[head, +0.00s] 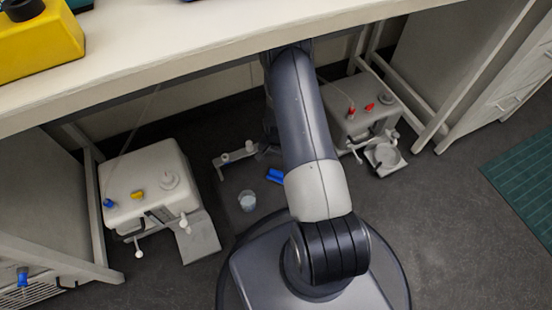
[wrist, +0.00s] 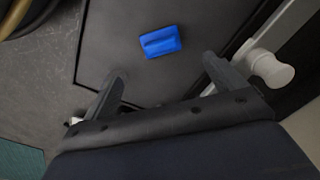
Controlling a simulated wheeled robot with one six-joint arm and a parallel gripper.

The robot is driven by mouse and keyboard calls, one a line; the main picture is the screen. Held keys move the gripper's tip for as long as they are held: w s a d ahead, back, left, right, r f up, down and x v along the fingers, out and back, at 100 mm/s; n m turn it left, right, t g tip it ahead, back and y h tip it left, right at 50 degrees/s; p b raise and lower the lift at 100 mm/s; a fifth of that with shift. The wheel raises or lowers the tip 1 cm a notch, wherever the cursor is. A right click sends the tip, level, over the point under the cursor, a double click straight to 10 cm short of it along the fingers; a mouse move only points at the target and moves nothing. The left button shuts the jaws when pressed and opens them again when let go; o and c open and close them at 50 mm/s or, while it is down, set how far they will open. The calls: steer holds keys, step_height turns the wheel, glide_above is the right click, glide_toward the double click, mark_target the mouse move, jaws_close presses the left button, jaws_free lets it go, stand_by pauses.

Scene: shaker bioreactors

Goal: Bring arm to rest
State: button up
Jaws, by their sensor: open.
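My gripper (wrist: 165,88) shows in the wrist view with its two fingers wide apart and nothing between them. A blue block-like object (wrist: 160,41) lies on a dark surface beyond the fingertips, apart from them. In the head view my arm reaches from my base forward under the bench top (head: 200,50), and my gripper is hidden there.
A yellow box (head: 38,45) sits on the bench. A white knob (wrist: 271,68) is close to the right finger.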

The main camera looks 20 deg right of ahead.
mark_target(276, 174)
step_height(276, 174, down, 12)
steer(key=b, duration=0.5)
steer(key=shift+f, duration=0.2)
steer(key=shift+r+p, duration=0.75)
steer(key=shift+r, duration=1)
